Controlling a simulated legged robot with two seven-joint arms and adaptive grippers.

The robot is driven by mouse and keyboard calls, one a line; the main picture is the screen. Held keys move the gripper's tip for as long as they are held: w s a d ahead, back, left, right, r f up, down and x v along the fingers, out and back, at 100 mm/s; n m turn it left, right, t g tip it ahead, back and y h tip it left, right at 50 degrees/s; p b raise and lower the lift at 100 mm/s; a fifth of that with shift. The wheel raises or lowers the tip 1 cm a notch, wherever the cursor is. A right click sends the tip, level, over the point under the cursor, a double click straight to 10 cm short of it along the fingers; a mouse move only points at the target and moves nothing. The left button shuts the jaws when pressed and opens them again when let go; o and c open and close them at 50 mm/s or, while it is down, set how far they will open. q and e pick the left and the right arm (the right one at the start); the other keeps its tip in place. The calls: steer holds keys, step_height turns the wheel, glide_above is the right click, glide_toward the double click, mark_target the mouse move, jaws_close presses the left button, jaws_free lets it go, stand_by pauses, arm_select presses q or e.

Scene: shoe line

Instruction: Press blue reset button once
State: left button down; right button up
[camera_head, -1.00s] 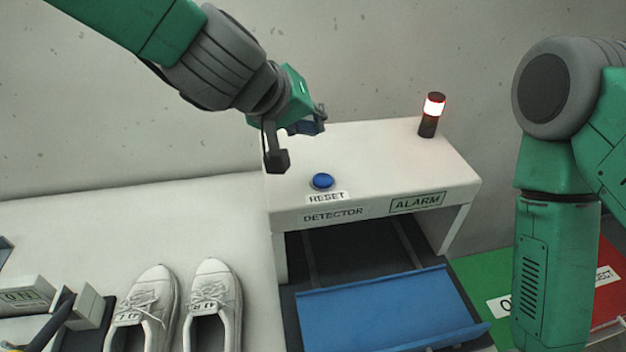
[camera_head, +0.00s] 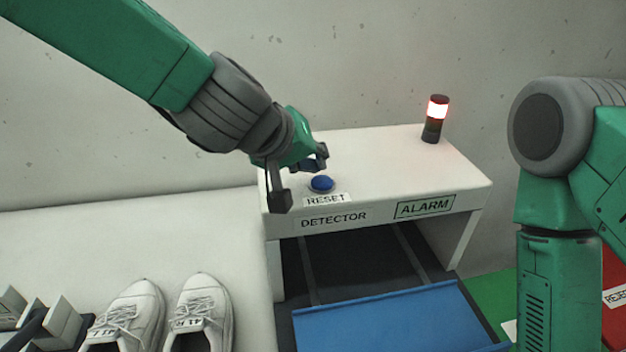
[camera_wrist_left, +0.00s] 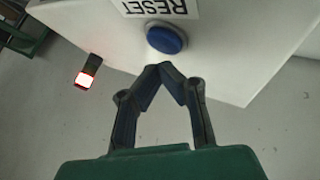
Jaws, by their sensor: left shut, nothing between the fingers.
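The blue reset button (camera_head: 321,184) sits on top of the white detector housing (camera_head: 385,160), just behind its RESET label (camera_head: 327,199). It also shows in the left wrist view (camera_wrist_left: 166,38), with the label upside down above it. My left gripper (camera_head: 302,180) is beside and above the button in the head view. In the left wrist view its fingertips (camera_wrist_left: 159,68) meet with nothing between them, close to the button's edge in the picture. I cannot tell whether they touch the button. Of my right arm only upper links show; its gripper is out of view.
A signal tower (camera_head: 435,118) glows red at the housing's back. A blue tray (camera_head: 395,322) lies on the dark conveyor under the detector. White shoes (camera_head: 200,310) stand on the left table. Green and red areas lie at right, partly behind my right arm.

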arm_select(q)
steer(key=shift+d, duration=1.35)
steer(key=shift+a, duration=1.35)
steer(key=shift+d+f, duration=0.15)
steer(key=shift+d, duration=1.1)
steer(key=shift+d+f, duration=0.15)
steer(key=shift+d, duration=0.1)
steer(key=shift+a, duration=0.65)
steer(key=shift+s+a+f, duration=0.1)
steer(key=shift+a, duration=0.2)
steer(key=shift+d+f, duration=0.25)
steer(key=shift+d, duration=0.6)
steer(key=shift+a+f+b, duration=0.25)
steer(key=shift+a+b, duration=0.15)
steer(key=shift+a, duration=0.35)
steer(key=shift+d, duration=0.45)
steer(key=shift+d+r, duration=0.1)
steer(key=shift+a+r+p, duration=0.45)
steer(key=shift+r+p, duration=0.3)
steer(key=shift+p, duration=0.1)
steer(key=shift+a+r, duration=0.15)
steer(key=shift+a, duration=0.2)
arm_select(e)
steer(key=shift+d+r, duration=0.45)
